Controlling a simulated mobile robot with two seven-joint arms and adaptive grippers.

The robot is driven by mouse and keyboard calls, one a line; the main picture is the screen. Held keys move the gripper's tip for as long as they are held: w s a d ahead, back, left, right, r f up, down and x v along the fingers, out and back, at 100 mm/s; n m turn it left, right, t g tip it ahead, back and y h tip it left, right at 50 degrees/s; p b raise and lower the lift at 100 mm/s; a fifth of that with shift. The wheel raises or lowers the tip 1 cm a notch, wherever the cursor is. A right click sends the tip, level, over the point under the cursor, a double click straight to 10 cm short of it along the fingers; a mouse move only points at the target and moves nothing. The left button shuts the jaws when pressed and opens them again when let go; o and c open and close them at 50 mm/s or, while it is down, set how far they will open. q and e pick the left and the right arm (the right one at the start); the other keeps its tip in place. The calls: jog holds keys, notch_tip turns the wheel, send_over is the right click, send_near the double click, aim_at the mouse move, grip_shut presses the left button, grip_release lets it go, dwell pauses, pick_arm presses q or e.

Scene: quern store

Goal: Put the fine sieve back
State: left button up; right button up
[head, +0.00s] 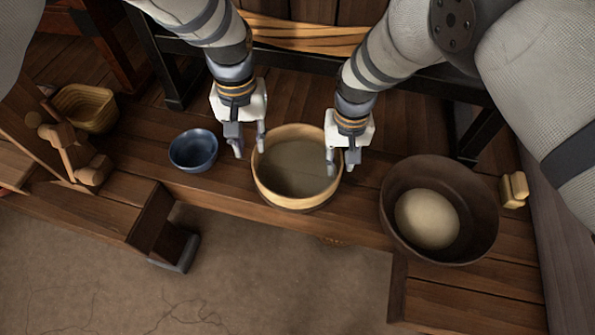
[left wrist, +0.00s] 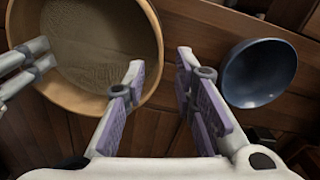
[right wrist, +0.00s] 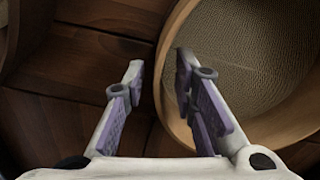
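The fine sieve (head: 297,201) is a round, pale wooden hoop with a grey-beige mesh, lying flat on the plank bench. My left gripper (head: 249,146) is open at its left rim; in the left wrist view the fingers (left wrist: 160,66) stand on either side of the rim (left wrist: 154,35), one over the mesh. My right gripper (head: 341,164) is open at its right rim; in the right wrist view its fingers (right wrist: 159,64) also stand either side of the rim (right wrist: 168,45). Neither is closed on it. I cannot tell whether the fingertips reach below the rim's top.
A blue bowl (head: 194,150) stands just left of the sieve. A large dark brown bowl (head: 398,237) holding a pale round lump stands at right, beside yellowish blocks (head: 514,190). A basket (head: 85,108) and wooden tools (head: 62,150) are at far left. The bench front edge is close.

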jog(key=shift+r, duration=0.25)
pick_arm(q)
notch_tip(320, 180, up, 5)
jog(key=shift+r, duration=0.15)
pick_arm(e)
notch_tip(320, 180, up, 12)
jog(key=shift+f, duration=0.2)
pick_arm(q)
jog(key=shift+s, duration=0.1)
pick_arm(e)
jog(key=shift+f, duration=0.1)
